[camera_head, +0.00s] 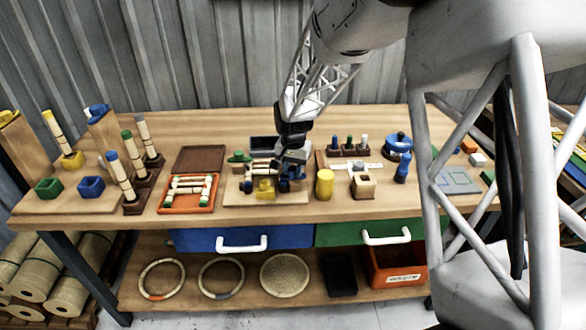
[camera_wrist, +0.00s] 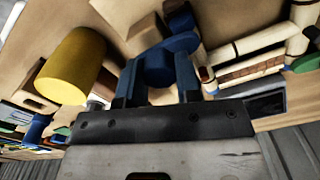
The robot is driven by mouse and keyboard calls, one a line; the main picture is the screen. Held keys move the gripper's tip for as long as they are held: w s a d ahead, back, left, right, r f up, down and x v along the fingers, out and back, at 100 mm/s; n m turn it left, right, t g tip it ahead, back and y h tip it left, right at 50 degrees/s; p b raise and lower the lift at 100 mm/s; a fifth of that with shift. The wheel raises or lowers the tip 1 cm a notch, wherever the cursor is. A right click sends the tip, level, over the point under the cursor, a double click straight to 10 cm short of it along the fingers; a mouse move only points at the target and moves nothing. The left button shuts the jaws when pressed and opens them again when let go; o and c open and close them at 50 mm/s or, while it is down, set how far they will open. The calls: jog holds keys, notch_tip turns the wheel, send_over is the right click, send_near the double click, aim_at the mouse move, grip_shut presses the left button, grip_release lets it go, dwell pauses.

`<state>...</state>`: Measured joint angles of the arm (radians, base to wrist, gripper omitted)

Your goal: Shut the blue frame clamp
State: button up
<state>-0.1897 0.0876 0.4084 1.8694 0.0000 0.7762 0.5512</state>
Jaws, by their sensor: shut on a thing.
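The blue frame clamp (camera_head: 285,184) is at the right side of the wooden bending board (camera_head: 236,197), partly hidden under my gripper (camera_head: 292,160). In the wrist view, the clamp's blue part (camera_wrist: 156,66) sits between the two fingers of my gripper (camera_wrist: 157,85), which are shut on it. Rattan pieces (camera_wrist: 250,58) lie beside it in that view. I cannot tell how far the clamp is closed. A yellow clamp (camera_head: 264,188) and a green clamp (camera_head: 238,156) are also on the board.
A yellow cylinder (camera_head: 325,184) stands just right of the board; it also shows in the wrist view (camera_wrist: 72,68). A wooden block (camera_head: 363,186) and blue bottle (camera_head: 402,168) are farther right. An orange tray (camera_head: 187,208) with rattan pieces is to the left.

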aim_at(293, 168)
dwell(0.3)
jog(key=o, duration=0.9)
jog(key=shift+r, duration=0.1)
jog(key=shift+r, duration=3.85)
